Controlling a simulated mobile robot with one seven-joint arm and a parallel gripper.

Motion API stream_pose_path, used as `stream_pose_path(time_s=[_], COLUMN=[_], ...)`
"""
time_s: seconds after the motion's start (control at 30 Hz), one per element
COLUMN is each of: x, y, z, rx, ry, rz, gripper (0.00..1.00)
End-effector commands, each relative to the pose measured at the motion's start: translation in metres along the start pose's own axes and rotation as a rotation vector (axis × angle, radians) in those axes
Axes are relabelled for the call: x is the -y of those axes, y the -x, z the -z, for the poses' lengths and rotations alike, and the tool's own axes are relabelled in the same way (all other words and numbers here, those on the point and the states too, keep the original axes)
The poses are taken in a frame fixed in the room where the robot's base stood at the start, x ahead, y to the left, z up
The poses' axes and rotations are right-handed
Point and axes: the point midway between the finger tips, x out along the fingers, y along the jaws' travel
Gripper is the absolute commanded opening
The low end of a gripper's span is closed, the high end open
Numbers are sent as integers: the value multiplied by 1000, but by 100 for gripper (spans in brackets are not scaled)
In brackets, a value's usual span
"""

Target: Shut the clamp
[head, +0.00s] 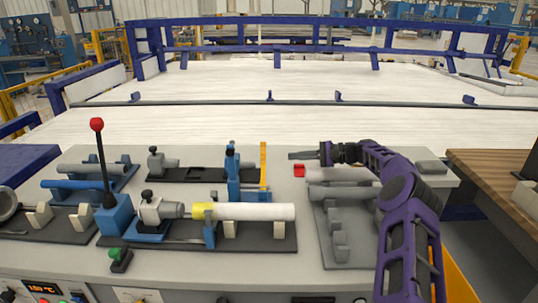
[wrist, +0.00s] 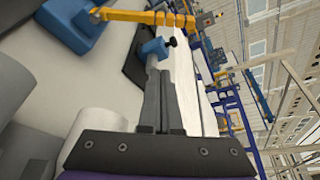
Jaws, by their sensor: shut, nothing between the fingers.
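My gripper (head: 291,156) is shut and empty, pointing left above the bench, just right of an upright orange-yellow bar (head: 263,165). Beside the bar stands a blue fixture (head: 233,168). I take the bar and fixture to be the clamp, but cannot be sure. In the wrist view my shut fingers (wrist: 158,75) point at a small blue part with a black knob (wrist: 155,48). A yellow toothed bar (wrist: 140,18) extends from a blue block (wrist: 70,28) beyond. Whether the fingertips touch the blue part is unclear. A white pipe with a yellow end (head: 245,211) lies in front.
A tall lever with a red knob (head: 97,125) stands on the left. A small red block (head: 299,170) lies below my gripper. Grey pipes (head: 342,174) and a grey rack (head: 338,240) are on the right. The white table (head: 300,85) behind is mostly clear.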

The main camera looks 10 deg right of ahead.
Motion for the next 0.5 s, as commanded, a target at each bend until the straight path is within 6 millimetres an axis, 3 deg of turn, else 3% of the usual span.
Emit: stream_pose_path(time_s=[0.17, 0.5], x=[4, 5], y=[-1, -66], z=[-1, -2], rx=[20, 19], ry=[-6, -5], rz=[39, 33], gripper=[0, 0])
